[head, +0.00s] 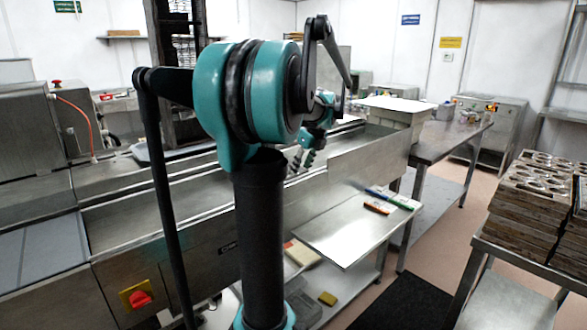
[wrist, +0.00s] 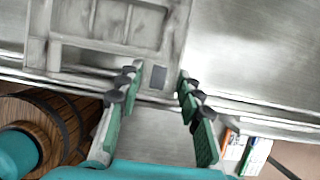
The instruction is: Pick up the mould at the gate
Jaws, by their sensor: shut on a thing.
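The mould (wrist: 100,52) is a pale grey tray with raised ribs and compartments. It lies at the top left of the wrist view, on or over the steel line. My gripper (wrist: 156,78) is shut on its near edge, with one green-and-black finger either side of a small dark grey patch. In the head view my gripper (head: 303,161) is low at the steel channel, partly behind my arm. I cannot make out the mould there, and the gate is not clear in either view.
A steel side shelf (head: 345,232) with several coloured packets juts out in front of the line. Stacked moulds (head: 535,205) stand on a table at the right. A red stop knob (head: 138,298) is at the lower left. A dark floor mat (head: 405,303) lies in the aisle.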

